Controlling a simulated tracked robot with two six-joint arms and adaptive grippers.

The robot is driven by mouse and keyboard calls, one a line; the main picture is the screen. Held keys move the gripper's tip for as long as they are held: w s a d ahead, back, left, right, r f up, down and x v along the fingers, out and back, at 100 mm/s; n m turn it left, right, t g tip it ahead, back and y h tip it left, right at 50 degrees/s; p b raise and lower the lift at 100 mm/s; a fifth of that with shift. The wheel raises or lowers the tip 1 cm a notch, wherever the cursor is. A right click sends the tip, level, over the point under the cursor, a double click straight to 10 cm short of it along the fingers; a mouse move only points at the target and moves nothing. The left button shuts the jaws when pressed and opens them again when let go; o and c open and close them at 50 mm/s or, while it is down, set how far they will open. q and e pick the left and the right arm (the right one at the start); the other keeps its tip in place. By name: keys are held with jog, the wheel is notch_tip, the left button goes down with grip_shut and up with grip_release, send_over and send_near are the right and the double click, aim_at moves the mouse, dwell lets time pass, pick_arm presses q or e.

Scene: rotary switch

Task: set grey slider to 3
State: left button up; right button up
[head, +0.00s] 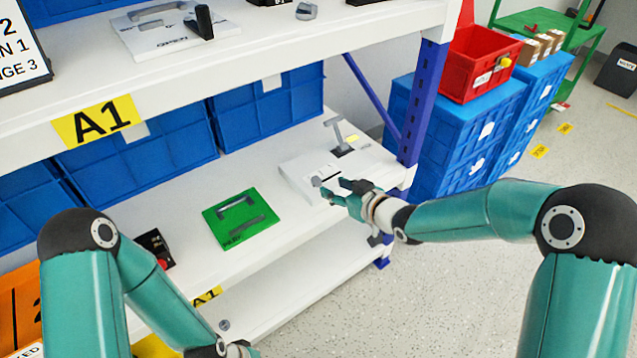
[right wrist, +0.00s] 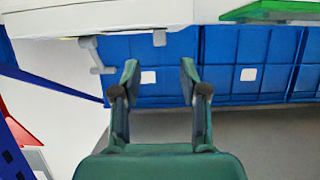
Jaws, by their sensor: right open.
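A white panel (head: 294,174) lies on the lower shelf at its right end. A small grey knob (head: 317,182), which looks like the grey slider, sits near its front by a dark slot. Scale marks are too small to read. My right gripper (head: 334,190) is open and empty, just right of the knob in the head view. In the right wrist view my right gripper (right wrist: 160,68) has its fingers apart, and a small grey piece (right wrist: 160,38) shows beyond the gap; contact is not visible. My left gripper (head: 238,349) is partly cut off at the bottom edge.
A grey lever (head: 340,135) stands at the panel's back, near the blue shelf post (head: 420,100). A green panel with a handle (head: 240,218) and a black box with a red button (head: 155,250) lie to the left.

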aim_at(319, 181)
jog(key=b+x, duration=0.1)
jog(key=x, duration=0.6)
jog(key=shift+w+a+f, duration=0.2)
jog(key=shift+c, duration=0.2)
grip_shut()
